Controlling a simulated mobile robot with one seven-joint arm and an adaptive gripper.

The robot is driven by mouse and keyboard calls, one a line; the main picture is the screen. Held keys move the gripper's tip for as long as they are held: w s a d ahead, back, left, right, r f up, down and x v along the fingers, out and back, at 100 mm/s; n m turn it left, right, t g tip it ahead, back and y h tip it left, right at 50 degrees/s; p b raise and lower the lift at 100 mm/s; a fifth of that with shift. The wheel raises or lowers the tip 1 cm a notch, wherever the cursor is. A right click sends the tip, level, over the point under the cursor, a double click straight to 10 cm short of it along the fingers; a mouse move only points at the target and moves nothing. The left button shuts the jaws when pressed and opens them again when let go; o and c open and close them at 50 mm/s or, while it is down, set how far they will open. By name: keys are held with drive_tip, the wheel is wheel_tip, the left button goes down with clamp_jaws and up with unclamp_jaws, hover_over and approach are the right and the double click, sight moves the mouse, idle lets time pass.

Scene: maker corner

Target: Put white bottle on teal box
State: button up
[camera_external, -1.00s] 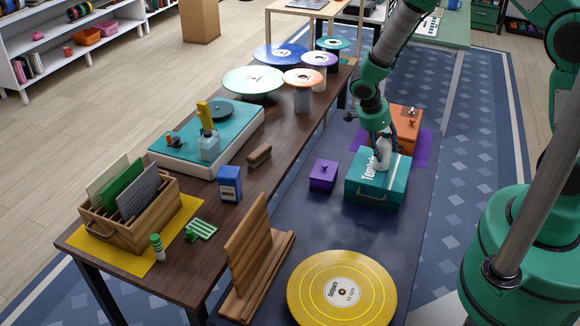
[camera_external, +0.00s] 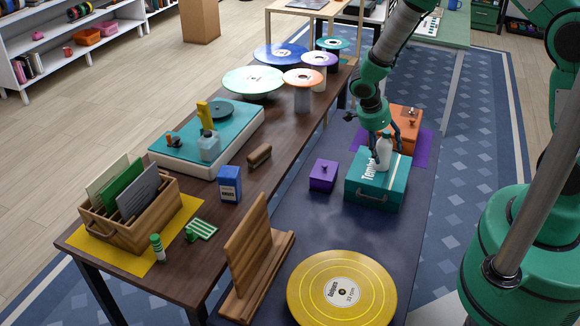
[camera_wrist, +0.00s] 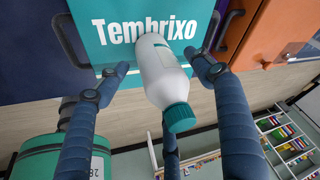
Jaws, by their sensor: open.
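The white bottle (camera_external: 384,155) stands upright on top of the teal box (camera_external: 372,190). In the wrist view the white bottle (camera_wrist: 163,75), with its teal cap, is between my fingers, and its base is against the teal box (camera_wrist: 115,45) with white lettering. My gripper (camera_external: 384,140) is around the bottle from above. In the wrist view my gripper (camera_wrist: 157,63) has its fingers spread, with gaps on both sides of the bottle. The exact contact under the bottle is partly hidden.
A small purple box (camera_external: 323,176) sits left of the teal box. An orange box (camera_external: 405,125) stands close behind it on a purple mat. A yellow record (camera_external: 341,292) lies at the front.

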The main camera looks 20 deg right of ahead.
drive_tip(key=v, duration=1.1)
drive_tip(key=shift+r+p, duration=0.4)
drive_tip(key=shift+a, duration=0.15)
drive_tip(key=s+d+r+n+t+y, duration=0.1)
drive_tip(key=s+d+r+n, duration=0.2)
drive_tip(key=r, duration=0.4)
drive_tip(key=s+d+r+n+y, duration=0.1)
drive_tip(key=s+d+r+n, duration=0.15)
drive_tip(key=r, duration=0.55)
drive_tip(key=s+d+r+n+t, duration=0.1)
drive_tip(key=s+d+r+n, duration=0.25)
drive_tip(key=r, duration=0.35)
drive_tip(key=s+d+r+n+t+y, duration=0.1)
drive_tip(key=s+r+n, duration=0.3)
drive_tip(key=s, duration=0.4)
drive_tip(key=s+d+r+n+t+y, duration=0.1)
drive_tip(key=s+d+r+n+t, duration=0.1)
drive_tip(key=s+d+r+n, duration=0.2)
drive_tip(key=s+r+n, duration=0.1)
drive_tip(key=s+r, duration=0.2)
drive_tip(key=s, duration=0.1)
drive_tip(key=shift+s+d+r+t, duration=0.15)
drive_tip(key=shift+s+r+t, duration=0.05)
drive_tip(key=shift+t, duration=0.1)
